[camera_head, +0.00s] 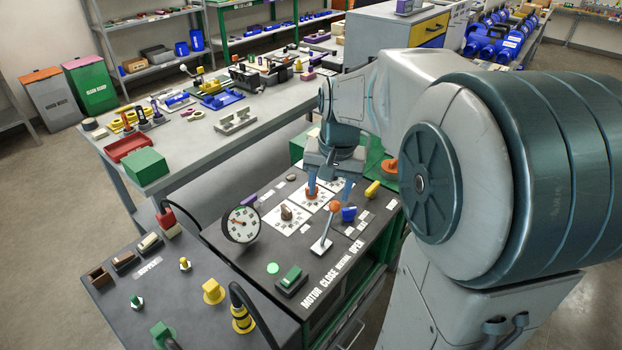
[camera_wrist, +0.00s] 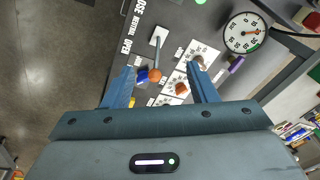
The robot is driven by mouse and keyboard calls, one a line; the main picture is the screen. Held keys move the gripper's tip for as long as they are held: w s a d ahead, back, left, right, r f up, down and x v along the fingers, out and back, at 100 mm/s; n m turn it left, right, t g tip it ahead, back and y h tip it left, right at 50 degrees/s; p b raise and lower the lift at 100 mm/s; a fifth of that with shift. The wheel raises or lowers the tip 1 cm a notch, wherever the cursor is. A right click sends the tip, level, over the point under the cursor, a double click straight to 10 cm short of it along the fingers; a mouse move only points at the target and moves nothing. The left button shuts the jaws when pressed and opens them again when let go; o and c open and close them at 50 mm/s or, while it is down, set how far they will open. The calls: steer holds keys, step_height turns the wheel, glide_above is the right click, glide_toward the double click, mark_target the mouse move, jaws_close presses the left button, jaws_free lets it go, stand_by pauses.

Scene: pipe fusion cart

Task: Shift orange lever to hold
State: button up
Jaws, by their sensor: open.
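A lever with an orange ball knob (camera_head: 335,207) and a metal stem stands on a white plate on the dark cart panel. Its ball also shows in the wrist view (camera_wrist: 155,75), between the fingers in the picture. A small orange handle (camera_wrist: 181,88) sits on a white printed card nearby, close to the right finger there. My gripper (camera_head: 329,190) is open and points down over the panel, with its fingers near the small orange handle and behind the ball lever. In the wrist view, my gripper (camera_wrist: 160,70) holds nothing. I cannot read a hold mark on the cards.
A round gauge (camera_head: 241,224), a brown knob (camera_head: 287,213), a blue block (camera_head: 348,214), a yellow block (camera_head: 372,189) and a green switch (camera_head: 291,278) surround the levers. Panel lettering includes CLOSE and OPEN. A grey workbench (camera_head: 200,150) with loose parts stands behind.

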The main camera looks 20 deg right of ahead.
mark_target(334, 210)
steer(key=w+d+f+m+g, duration=0.1)
steer(key=w+d+f+m, duration=0.15)
steer(key=w, duration=0.25)
steer(key=w+d+f+m, duration=0.2)
steer(key=w+d+f, duration=0.2)
steer(key=w, duration=0.2)
step_height(334, 210, down, 13)
steer(key=shift+w+a+f+p, duration=0.1)
steer(key=shift+f+p, duration=0.1)
steer(key=shift+p, duration=0.5)
